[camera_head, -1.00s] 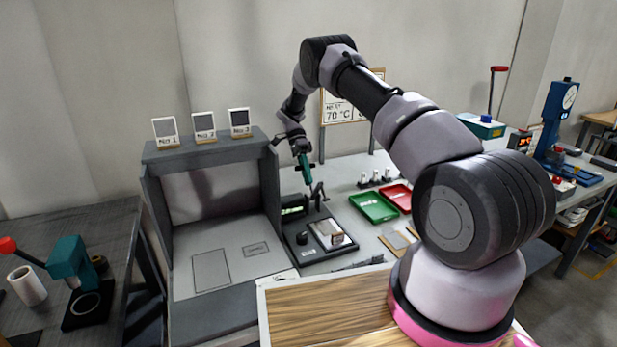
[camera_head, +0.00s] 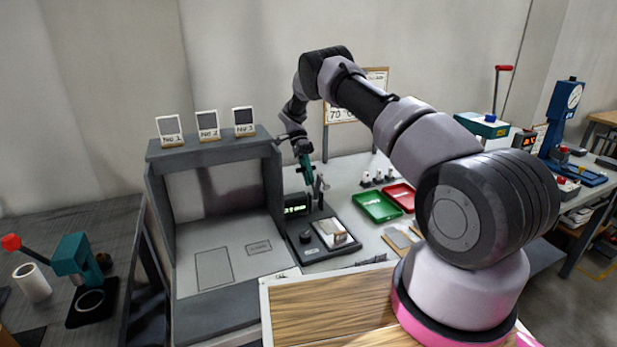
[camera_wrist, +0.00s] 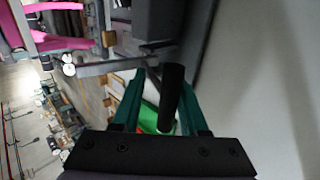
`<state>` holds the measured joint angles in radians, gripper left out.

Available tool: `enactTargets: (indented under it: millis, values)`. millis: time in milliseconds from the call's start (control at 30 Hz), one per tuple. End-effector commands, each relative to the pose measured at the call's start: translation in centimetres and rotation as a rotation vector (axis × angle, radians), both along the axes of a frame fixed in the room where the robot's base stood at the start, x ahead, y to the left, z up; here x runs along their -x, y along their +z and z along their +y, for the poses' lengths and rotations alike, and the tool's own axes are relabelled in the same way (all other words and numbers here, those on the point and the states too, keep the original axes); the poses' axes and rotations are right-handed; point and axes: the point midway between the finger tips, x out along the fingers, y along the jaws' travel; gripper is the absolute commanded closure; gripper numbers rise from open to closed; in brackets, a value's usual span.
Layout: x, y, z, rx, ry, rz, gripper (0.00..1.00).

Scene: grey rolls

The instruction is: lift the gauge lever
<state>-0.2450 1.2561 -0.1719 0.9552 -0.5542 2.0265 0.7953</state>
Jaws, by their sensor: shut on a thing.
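The gauge (camera_head: 325,252) is a dark, flat-based device on the bench, with a small display (camera_head: 296,209) showing green characters too small to read surely. Its lever (camera_wrist: 172,88) is a black round bar in the wrist view, between the green fingers of my gripper (camera_wrist: 165,112). In the head view my gripper (camera_head: 309,180) points down at the back of the gauge, beside its upright post (camera_head: 319,190). It is shut on the lever. The lever's pivot and the exact finger contact are hidden. A pale block (camera_head: 331,233) lies on the gauge's base.
A grey open booth (camera_head: 220,215) with several numbered cards on top stands close left of the gauge. A green tray (camera_head: 376,206) and a red tray (camera_head: 400,196) lie to the right. A wooden board (camera_head: 330,305) is in front.

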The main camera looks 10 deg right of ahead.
Motion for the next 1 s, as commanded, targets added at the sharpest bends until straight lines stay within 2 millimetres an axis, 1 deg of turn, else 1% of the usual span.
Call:
enactTargets:
  millis: [33,167,200,567,667,1000]
  values:
    - [0.3,-0.7,-0.2,0.001,0.005,0.008,1.00]
    - [0.3,-0.7,-0.2,0.001,0.005,0.009,1.00]
    - [0.3,-0.7,-0.1,0.001,0.005,0.009,0.48]
    - [0.2,-0.4,-0.1,0.001,0.003,0.005,0.48]
    - [-0.2,0.0,0.0,0.002,0.003,0.003,0.48]
    - [-3.4,3.6,0.6,0.002,0.003,0.004,0.48]
